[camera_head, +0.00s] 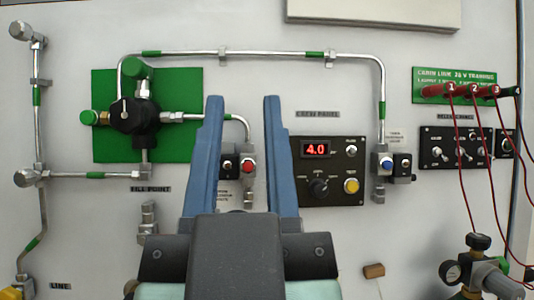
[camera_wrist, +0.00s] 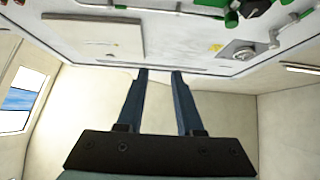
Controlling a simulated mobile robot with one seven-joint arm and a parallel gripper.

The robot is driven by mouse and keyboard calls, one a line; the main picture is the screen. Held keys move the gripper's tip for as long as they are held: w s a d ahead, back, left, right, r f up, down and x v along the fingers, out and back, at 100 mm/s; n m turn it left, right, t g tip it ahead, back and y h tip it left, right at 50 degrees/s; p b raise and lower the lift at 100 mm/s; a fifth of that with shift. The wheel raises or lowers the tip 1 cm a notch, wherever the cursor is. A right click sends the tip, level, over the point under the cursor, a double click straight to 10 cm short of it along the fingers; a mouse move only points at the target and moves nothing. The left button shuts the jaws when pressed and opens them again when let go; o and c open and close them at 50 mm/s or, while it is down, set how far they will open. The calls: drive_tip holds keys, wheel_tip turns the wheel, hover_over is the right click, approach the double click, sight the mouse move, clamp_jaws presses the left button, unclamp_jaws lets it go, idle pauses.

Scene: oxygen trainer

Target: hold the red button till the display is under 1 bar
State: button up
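The red button (camera_head: 247,167) sits on a small valve block on the wall panel, seen between my gripper's fingers in the head view. The display (camera_head: 316,149) on the black crew panel (camera_head: 335,192) glows red and reads 4.0. My gripper (camera_head: 243,100) is open and empty, its two blue fingers apart and pointing up in the head view. It stands in front of the panel and does not appear to touch the button. In the wrist view my gripper (camera_wrist: 161,75) points toward the wall's edge, and the red button is not visible.
The crew panel also has a black knob (camera_head: 318,188) and a yellow button (camera_head: 351,186). A blue-capped valve (camera_head: 385,163) is right of it. Metal pipes (camera_head: 270,53) stand out from the wall. Red cables (camera_head: 462,150) and a gauge (camera_head: 452,272) are at the right.

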clamp_jaws()
idle(1.4)
